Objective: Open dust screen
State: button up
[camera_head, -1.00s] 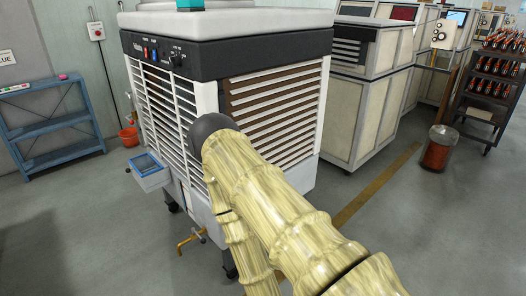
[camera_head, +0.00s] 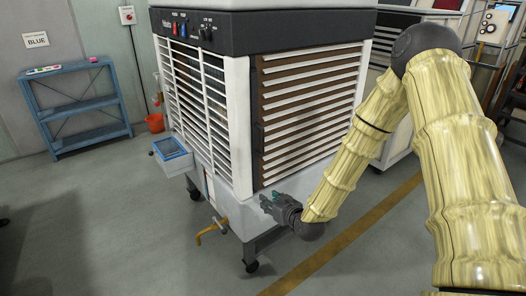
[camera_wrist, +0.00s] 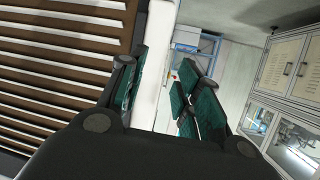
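The dust screen appears to be the slatted brown and white panel (camera_head: 310,115) on the right-hand face of a large white cooler (camera_head: 238,120). It is flush with the cooler's body and looks closed. My gripper (camera_head: 268,205) is near the panel's lower left corner, by the cooler's pale base. In the wrist view my gripper (camera_wrist: 160,85) has its dark green fingers apart with nothing held. The slatted panel (camera_wrist: 60,65) lies to their left, and the cooler's white corner post shows between them. Whether a finger touches the panel cannot be told.
A blue water box (camera_head: 172,158) and a brass tap (camera_head: 212,230) stick out from the cooler's left side and lower front. A blue shelf (camera_head: 85,110) and an orange bucket (camera_head: 155,122) stand by the back wall. Grey floor is clear in front.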

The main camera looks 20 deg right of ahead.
aim_at(263, 152)
jog(key=w+d+r+t+b, duration=0.1)
jog(key=w+d+r+t, duration=0.1)
jog(key=w+r, duration=0.3)
jog(key=w+d+r+t, duration=0.2)
jog(key=w+r, duration=0.1)
jog(key=r, duration=0.5)
jog(key=w, duration=0.3)
jog(key=w+a+p, duration=0.1)
jog(key=w, duration=0.6)
jog(key=shift+a+f, duration=0.15)
jog(key=shift+a, duration=0.05)
grip_shut()
